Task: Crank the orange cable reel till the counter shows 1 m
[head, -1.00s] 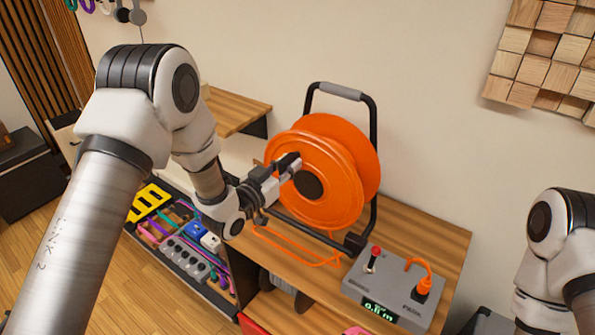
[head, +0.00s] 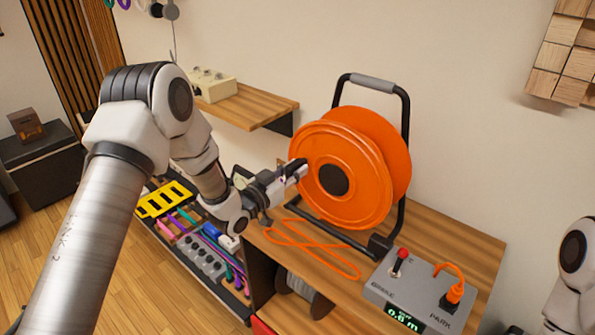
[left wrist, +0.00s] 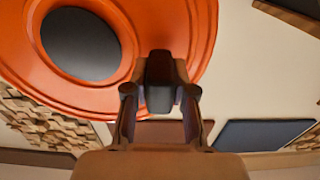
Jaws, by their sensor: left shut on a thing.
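The orange cable reel (head: 345,165) stands upright in a black tube frame (head: 405,120) on a wooden shelf. Its dark hub (head: 333,180) faces my left arm. My left gripper (head: 298,170) is at the left part of the reel's face, shut on the black crank handle. In the left wrist view the handle (left wrist: 160,75) sits between the fingers, in front of the orange disc (left wrist: 185,25). The counter (head: 403,317) on the grey box seems to read 0.6 m. My right gripper is out of view.
The grey box (head: 375,290) has a red-tipped lever (head: 401,258) and an orange plug (head: 455,293). Loose orange cable (head: 320,250) lies before the reel. A wooden wall shelf (head: 250,108) is behind my left arm. A tray of cables and power strips (head: 200,255) is lower left.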

